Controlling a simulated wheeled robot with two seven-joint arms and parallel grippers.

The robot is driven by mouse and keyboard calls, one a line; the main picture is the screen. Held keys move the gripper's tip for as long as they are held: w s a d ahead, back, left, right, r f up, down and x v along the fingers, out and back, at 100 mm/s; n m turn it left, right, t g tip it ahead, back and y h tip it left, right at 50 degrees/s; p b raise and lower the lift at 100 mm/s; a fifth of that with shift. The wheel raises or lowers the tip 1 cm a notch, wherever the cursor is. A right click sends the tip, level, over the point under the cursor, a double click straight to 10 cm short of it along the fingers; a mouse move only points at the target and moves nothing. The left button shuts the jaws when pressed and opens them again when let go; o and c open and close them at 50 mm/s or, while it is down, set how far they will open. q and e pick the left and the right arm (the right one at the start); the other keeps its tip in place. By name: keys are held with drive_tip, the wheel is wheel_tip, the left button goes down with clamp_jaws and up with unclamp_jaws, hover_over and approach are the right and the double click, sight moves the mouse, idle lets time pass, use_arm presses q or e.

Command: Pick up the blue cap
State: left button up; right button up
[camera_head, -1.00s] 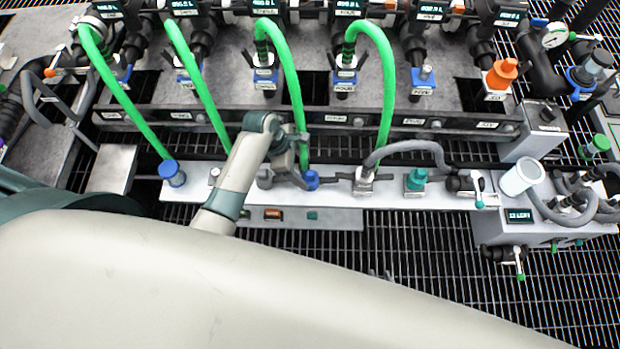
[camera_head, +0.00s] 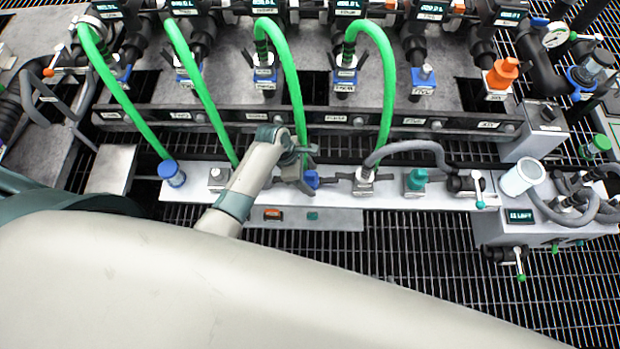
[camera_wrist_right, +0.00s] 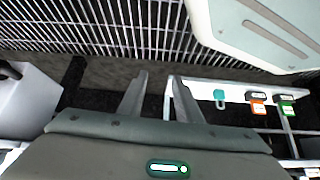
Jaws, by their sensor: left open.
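A blue cap (camera_head: 311,181) sits on the white bench strip, beside my left gripper and partly hidden by it. Another blue capped fitting (camera_head: 172,173) stands at the left end of the strip. My left gripper (camera_head: 300,178) is open and points down just left of the nearer blue cap; whether they touch is unclear. My right gripper (camera_wrist_right: 157,78) shows in the right wrist view, with its two fingers apart and nothing between them.
Green hoses (camera_head: 297,100) arch down behind my left gripper. A grey hose (camera_head: 405,146) and a teal fitting (camera_head: 416,180) are to its right. A white cup (camera_head: 522,178) stands at the right end. Open floor grating (camera_head: 450,260) lies in front.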

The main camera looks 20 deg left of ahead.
use_arm(q)
drive_tip(key=shift+d+f, duration=0.1)
drive_tip(key=shift+f, duration=0.05)
use_arm(e)
drive_tip(key=shift+w+a+r, duration=0.1)
drive_tip(key=shift+w+r, duration=0.15)
drive_tip(key=shift+w, duration=0.35)
drive_tip(key=shift+s+f, duration=0.1)
drive_tip(key=shift+s, duration=0.05)
